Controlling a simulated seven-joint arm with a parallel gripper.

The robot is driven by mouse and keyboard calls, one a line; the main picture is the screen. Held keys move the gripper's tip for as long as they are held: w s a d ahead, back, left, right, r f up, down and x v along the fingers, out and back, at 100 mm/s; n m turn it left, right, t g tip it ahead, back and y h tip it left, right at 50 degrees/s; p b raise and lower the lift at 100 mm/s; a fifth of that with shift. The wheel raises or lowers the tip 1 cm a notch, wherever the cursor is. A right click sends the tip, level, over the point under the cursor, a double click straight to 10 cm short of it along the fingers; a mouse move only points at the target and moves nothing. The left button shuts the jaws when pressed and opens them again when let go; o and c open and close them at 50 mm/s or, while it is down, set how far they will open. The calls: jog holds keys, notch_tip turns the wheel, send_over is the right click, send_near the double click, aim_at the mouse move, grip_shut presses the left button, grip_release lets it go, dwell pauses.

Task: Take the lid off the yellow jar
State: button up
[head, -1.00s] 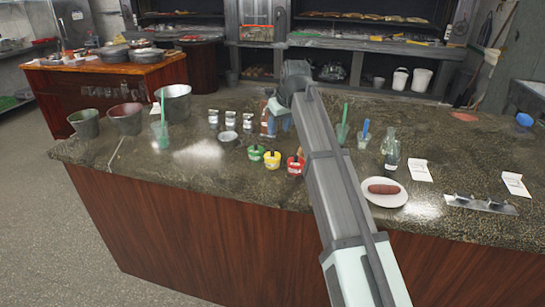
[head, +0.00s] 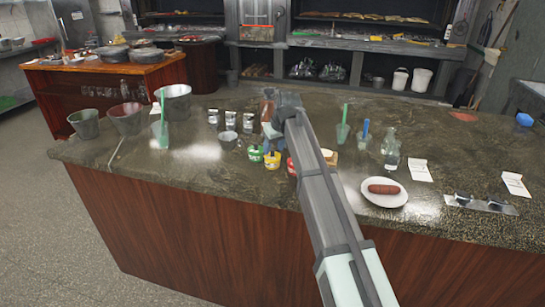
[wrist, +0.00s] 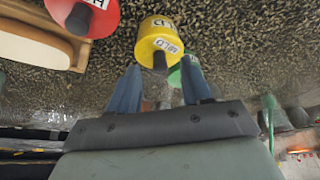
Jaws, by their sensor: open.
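The yellow jar (head: 271,163) stands on the counter between a green jar (head: 255,153) and a red jar (head: 291,166). In the wrist view the yellow jar (wrist: 160,35) carries a "MILD" label, and the dark knob of its lid (wrist: 159,61) points toward me. My gripper (head: 270,142) is above and just behind the jars in the head view, partly hidden by my arm. In the wrist view my gripper (wrist: 160,64) is open and empty, with its blue fingers to either side of the knob. I cannot tell how far above the knob they are.
A wooden item (head: 329,157) lies right of the red jar, half hidden by my arm. A plate with a sausage (head: 365,197) is to the right.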

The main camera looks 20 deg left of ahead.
jog(key=shift+x, duration=0.8)
jog(key=shift+c, duration=0.5)
grip_shut()
